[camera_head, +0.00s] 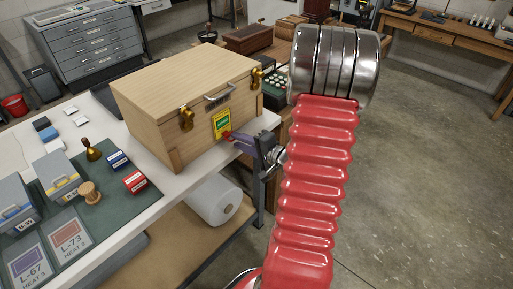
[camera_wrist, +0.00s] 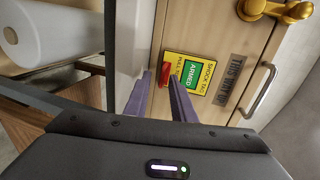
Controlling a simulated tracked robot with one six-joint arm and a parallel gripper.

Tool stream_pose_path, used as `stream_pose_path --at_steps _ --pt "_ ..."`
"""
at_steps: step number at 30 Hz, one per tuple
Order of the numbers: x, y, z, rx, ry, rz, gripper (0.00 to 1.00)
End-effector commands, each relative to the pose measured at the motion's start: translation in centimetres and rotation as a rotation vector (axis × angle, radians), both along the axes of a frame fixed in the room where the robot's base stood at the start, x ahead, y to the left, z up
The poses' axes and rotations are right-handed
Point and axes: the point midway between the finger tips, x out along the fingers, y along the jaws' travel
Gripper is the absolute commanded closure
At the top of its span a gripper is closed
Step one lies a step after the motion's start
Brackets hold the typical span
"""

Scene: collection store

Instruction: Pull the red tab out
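The wooden crate (camera_head: 190,100) stands on the bench with a yellow and green shock tag (camera_head: 222,124) on its front. In the wrist view the tag (camera_wrist: 190,75) reads "ARMED", and the red tab (camera_wrist: 165,75) sticks out at its left edge. My gripper (camera_wrist: 160,76) has its two purple fingers reaching toward the crate front, one on each side of the tab. A small gap shows between the left finger and the tab, so the fingers look open around it. In the head view my gripper (camera_head: 229,135) is at the tag and partly hides the tab.
A metal handle (camera_wrist: 259,90) and brass latch (camera_wrist: 272,9) are close by on the crate front. A white roll (camera_head: 214,201) lies on the shelf below. Stamps and small boxes (camera_head: 135,183) lie on a green mat (camera_head: 120,207) at left. Open floor lies at right.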

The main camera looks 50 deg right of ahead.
Motion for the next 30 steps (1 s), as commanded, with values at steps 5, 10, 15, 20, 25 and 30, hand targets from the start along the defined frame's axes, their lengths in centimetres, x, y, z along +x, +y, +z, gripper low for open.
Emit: stream_pose_path --at_steps 5,10,15,20,25,30 --pt "-1.7 -0.1 0.5 0.0 -0.001 -0.003 0.77" --pt "-4.0 -0.3 1.0 0.0 0.0 -0.005 0.77" --pt "-6.1 -0.3 1.5 -0.001 -0.001 -0.005 0.77" --pt "-8.1 -0.3 1.9 0.001 0.001 -0.005 0.77" --pt "-10.1 -0.4 2.4 0.001 0.001 -0.005 0.77" --pt "-11.8 -0.4 2.7 0.001 0.001 -0.005 0.77"
